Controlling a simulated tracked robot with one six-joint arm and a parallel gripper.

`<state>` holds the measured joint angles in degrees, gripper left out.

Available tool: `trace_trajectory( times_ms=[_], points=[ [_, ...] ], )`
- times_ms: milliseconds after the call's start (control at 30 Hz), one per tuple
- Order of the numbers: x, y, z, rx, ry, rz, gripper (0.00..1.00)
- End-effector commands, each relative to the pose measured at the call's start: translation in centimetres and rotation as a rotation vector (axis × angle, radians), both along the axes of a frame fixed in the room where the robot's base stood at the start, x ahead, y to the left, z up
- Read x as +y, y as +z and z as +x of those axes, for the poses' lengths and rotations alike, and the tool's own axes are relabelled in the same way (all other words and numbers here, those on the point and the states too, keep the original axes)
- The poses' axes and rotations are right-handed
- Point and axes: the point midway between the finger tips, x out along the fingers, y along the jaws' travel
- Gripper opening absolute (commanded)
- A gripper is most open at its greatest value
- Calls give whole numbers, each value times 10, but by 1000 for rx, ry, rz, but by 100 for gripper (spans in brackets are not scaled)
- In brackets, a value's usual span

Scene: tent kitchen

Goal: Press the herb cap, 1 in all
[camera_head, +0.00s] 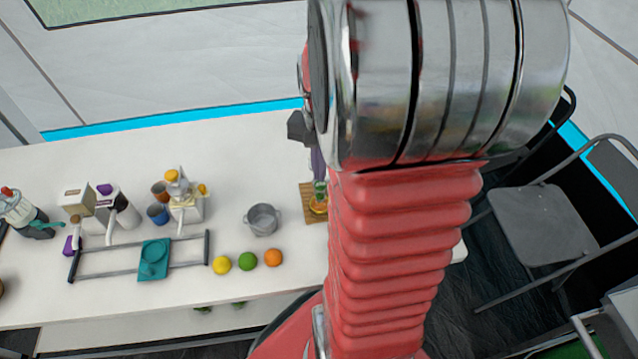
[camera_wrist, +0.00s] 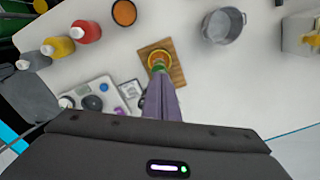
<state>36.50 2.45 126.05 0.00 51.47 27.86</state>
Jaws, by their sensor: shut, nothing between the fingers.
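A small green cap (camera_head: 320,187) shows above an amber, round-based container (camera_head: 318,206) on a wooden board (camera_head: 308,190) near the table's middle. My gripper (camera_head: 319,172) is directly above it in the head view, partly hidden by my arm. In the wrist view, the shut purple fingers of my gripper (camera_wrist: 158,76) end at the green cap (camera_wrist: 157,67), with the amber ring (camera_wrist: 160,57) around and beyond it on the board (camera_wrist: 177,72). The fingers hide part of the cap. I cannot tell whether they touch it.
A grey pot (camera_head: 262,220) stands left of the board, with a lemon (camera_head: 221,265), a lime (camera_head: 246,259) and an orange (camera_head: 273,257) in front. In the wrist view, a red bottle (camera_wrist: 86,32), a yellow bottle (camera_wrist: 57,48) and a tray of items (camera_wrist: 100,86) lie leftward.

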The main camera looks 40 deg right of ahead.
Motion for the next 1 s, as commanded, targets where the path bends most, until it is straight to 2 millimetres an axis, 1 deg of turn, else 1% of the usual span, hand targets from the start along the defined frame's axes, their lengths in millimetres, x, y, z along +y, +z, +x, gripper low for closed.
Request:
trace_trajectory(
  times_ms=[167, 267, 1000],
  points=[
    [0, 1, 0, 0, 0, 0, 0],
    [0, 4, 0, -1, 0, 0, 0],
    [0, 55, 0, 0, 0, -1, 0]
  ],
)
